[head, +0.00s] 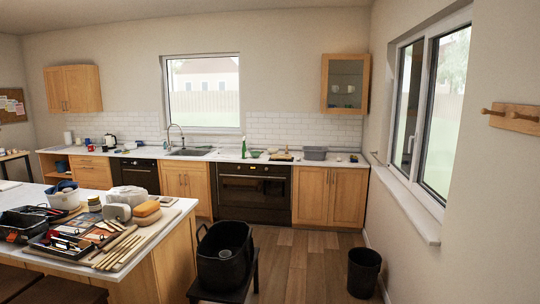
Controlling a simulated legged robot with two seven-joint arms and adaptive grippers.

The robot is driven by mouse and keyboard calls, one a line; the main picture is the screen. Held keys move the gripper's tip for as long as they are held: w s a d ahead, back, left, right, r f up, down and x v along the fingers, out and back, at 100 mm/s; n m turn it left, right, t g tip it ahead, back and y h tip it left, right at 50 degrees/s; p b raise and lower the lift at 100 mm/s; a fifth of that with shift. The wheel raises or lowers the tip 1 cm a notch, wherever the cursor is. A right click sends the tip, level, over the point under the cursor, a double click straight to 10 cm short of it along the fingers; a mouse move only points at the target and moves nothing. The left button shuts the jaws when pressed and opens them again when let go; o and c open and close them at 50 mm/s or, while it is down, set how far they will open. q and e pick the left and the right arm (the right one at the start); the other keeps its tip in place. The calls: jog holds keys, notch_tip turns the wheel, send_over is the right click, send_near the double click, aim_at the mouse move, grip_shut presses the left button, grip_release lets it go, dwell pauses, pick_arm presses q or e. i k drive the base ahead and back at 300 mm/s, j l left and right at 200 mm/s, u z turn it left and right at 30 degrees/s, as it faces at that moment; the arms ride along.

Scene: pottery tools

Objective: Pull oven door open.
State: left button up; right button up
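A wide black oven (253,205) is built into the wooden cabinets along the back wall, below the white countertop. Its front door looks closed, and a thin horizontal handle line runs across its upper part. A narrower black appliance front (136,176) is set in the same cabinet row to the left, partly hidden by the island. Neither of my grippers is in view, and no part of my arms shows. The oven is across the room from my viewpoint.
A white-topped island (175,225) with pottery tools fills the left foreground. A black tub (222,268) on a dark stool stands before the oven, slightly left. A black bin (363,272) stands at right. Wooden floor (305,265) is clear between tub and bin.

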aim_at(251, 189)
jog(key=i+l+z, duration=0.15)
jog(key=i+z, duration=0.15)
jog(key=i, duration=0.9)
jog(key=i+j+z, duration=0.15)
jog(key=i+z, duration=0.15)
jog(key=i, duration=0.95)
jog(key=i+u, duration=0.1)
jog(key=i, duration=0.45)
jog(key=i+u, duration=0.15)
jog(key=i, duration=0.4)
jog(key=i+l+u, duration=0.1)
jog(key=i, duration=0.45)
jog(key=i+l+u, duration=0.1)
jog(key=i, duration=0.45)
jog(key=l, duration=0.1)
